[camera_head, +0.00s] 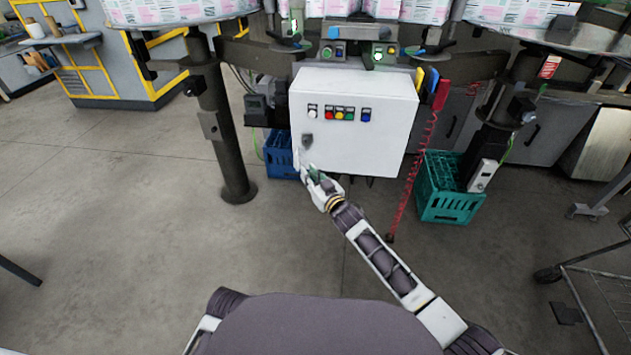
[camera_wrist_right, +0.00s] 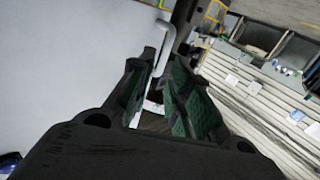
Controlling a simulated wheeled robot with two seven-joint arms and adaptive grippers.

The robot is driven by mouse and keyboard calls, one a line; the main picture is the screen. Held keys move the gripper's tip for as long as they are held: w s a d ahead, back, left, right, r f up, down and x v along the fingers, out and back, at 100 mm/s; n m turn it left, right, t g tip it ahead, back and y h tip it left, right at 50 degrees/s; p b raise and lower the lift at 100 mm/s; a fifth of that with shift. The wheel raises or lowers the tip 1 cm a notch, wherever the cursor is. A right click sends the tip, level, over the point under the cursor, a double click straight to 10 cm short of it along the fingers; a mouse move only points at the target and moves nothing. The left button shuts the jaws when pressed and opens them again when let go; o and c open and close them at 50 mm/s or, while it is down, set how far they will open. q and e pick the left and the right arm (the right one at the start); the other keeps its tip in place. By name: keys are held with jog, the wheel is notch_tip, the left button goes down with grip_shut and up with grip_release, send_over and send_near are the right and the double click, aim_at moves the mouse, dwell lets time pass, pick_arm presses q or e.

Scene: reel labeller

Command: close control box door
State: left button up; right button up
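The control box (camera_head: 352,135) is a white cabinet under the machine in the head view, with a row of coloured buttons and a dark latch on its front door. The door looks flush or nearly flush; I cannot tell if a gap remains. My right gripper (camera_head: 311,174) is at the lower left edge of the door. In the right wrist view, my right gripper (camera_wrist_right: 164,82) has its green-padded fingers apart. A white bar handle (camera_wrist_right: 163,48) runs between them, close to the left finger; contact is unclear. My left gripper is not in view.
A blue crate (camera_head: 279,157) stands on the floor behind the box's lower left. A teal crate (camera_head: 449,206) and a red coiled cable (camera_head: 408,184) are to the right. A dark post (camera_head: 224,145) stands at left. The floor in front is clear.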

jog(key=shift+v, duration=1.7)
jog(key=shift+w, duration=0.1)
